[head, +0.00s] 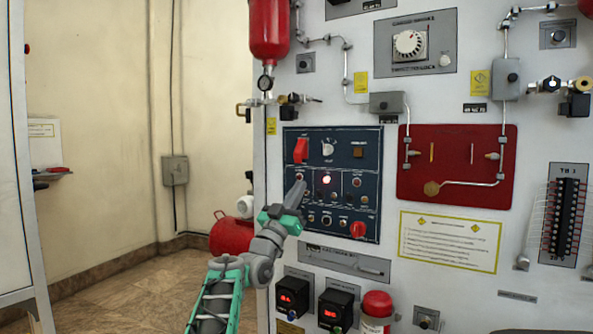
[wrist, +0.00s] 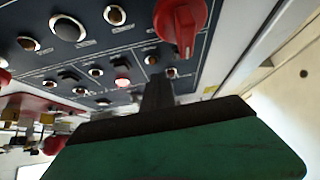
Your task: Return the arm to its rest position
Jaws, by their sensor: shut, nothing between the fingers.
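My gripper (head: 296,194) is at the end of my green and grey arm, in front of the left part of the dark blue control panel (head: 371,144). Its fingers are shut together with nothing between them, pointing up toward the panel. In the wrist view my gripper (wrist: 158,88) shows as a dark narrow shape in front of the panel face. I cannot tell if the fingertips touch the panel. The panel carries a red switch (head: 301,150), a lit indicator (head: 326,180) and a red knob (head: 358,230). My gripper hides part of the panel's left side.
A red plate with piping (head: 457,132) is right of the panel. Two black meters (head: 292,296) with red displays and a red-topped cylinder (head: 377,303) stand below. A red tank (head: 231,234) sits on the floor behind. Open floor (head: 130,290) lies to the left.

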